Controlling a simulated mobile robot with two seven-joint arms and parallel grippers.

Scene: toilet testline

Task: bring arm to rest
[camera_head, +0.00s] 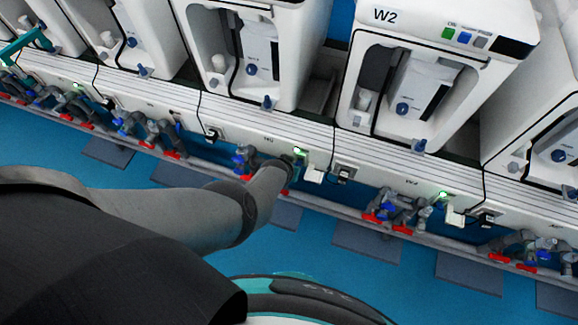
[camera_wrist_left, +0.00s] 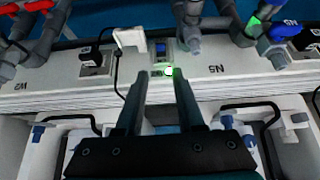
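My left gripper (camera_wrist_left: 160,82) is in the wrist view with its two dark fingers parallel and spread apart, nothing held between them. Its fingertips are close to a green-lit button (camera_wrist_left: 168,71) on the white panel strip; I cannot tell whether they touch. In the head view my left arm reaches in from the left and ends at the strip, beside the green light (camera_head: 300,151). The gripper itself is mostly hidden there behind the wrist.
White machines, one marked W2 (camera_head: 440,75), stand in a row behind the panel strip (camera_head: 235,120). Grey pipes with red and blue valve handles (camera_head: 395,212) run along its front edge. A white plug (camera_wrist_left: 130,38) sits left of the fingers. Blue floor (camera_head: 300,250) lies in front.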

